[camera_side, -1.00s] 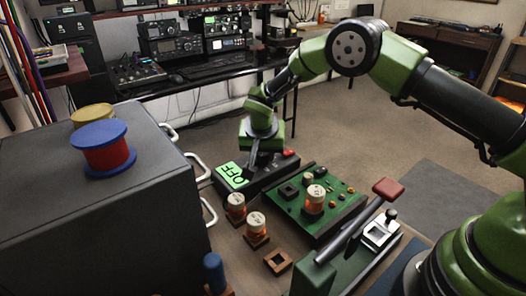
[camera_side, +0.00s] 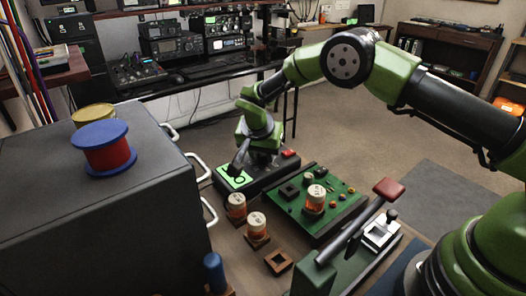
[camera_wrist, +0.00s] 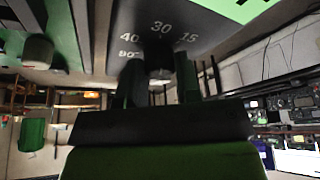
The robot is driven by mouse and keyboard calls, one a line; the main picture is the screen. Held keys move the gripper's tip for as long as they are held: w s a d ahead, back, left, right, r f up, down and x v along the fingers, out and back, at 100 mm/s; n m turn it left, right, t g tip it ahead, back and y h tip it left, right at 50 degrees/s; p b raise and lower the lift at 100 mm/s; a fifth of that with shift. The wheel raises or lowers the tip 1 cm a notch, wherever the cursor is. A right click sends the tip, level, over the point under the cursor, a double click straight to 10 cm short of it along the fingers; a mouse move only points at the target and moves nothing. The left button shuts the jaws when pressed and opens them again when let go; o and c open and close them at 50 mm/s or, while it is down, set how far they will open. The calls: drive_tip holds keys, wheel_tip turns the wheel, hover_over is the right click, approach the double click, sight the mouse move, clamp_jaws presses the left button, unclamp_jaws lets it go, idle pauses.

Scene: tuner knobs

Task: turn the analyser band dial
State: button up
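The analyser (camera_side: 262,178) is a dark box with a lit green display (camera_side: 232,174) on its top. My gripper (camera_side: 240,163) is over it, fingers pointing down, and covers part of the display in the side view. The pale end of what looks like the band dial (camera_wrist: 160,75) lies between my two dark fingers, which stand apart. My gripper (camera_wrist: 160,82) is at the dial, but I cannot tell whether both fingers touch it.
A green board (camera_side: 318,203) with coils and small parts lies right of the analyser. Labelled orange coils (camera_side: 237,206) stand in front of it. A dark cabinet (camera_side: 100,200) with a red and blue spool (camera_side: 106,148) stands at left. A red-handled lever (camera_side: 388,188) stands at front right.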

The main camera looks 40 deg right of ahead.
drive_tip(key=o, duration=0.4)
drive_tip(key=shift+c, duration=0.2)
drive_tip(key=v, duration=1)
drive_tip(key=s+d+r+n+t+y, duration=0.2)
drive_tip(key=s+d+r+n+y, duration=0.15)
drive_tip(key=s+r, duration=1.1)
drive_tip(key=s+r+n+t+y, duration=0.2)
drive_tip(key=s+n, duration=0.1)
drive_tip(key=s, duration=1)
drive_tip(key=shift+s+t, duration=0.3)
drive_tip(key=shift+s, duration=0.1)
